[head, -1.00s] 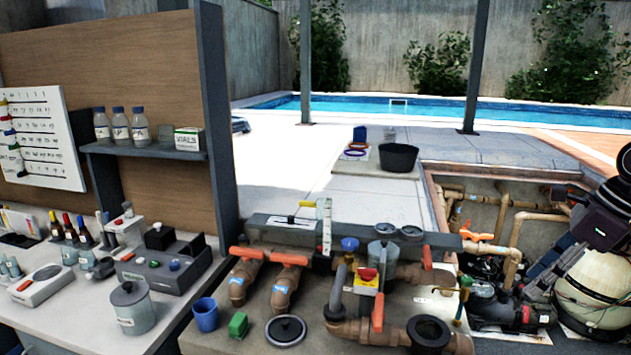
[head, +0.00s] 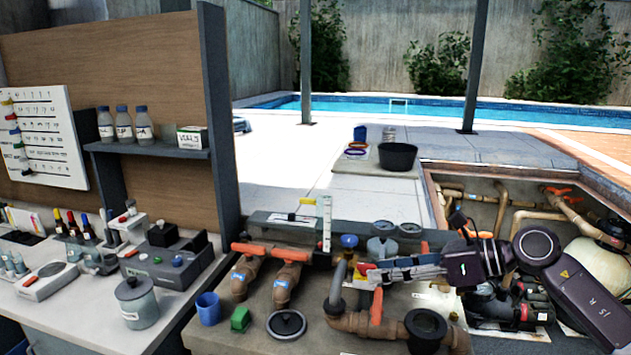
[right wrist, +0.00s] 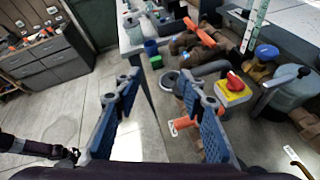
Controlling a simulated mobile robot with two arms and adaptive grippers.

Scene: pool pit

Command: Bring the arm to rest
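My right arm reaches in from the right in the head view.
The pipe bench carries a blue cup (head: 208,309), a green block (head: 240,319) and a round black lid (head: 286,324). A workbench with a grey canister (head: 136,303) stands left. The sunken pit (head: 480,198) with pipes lies right. Open floor shows in the right wrist view.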

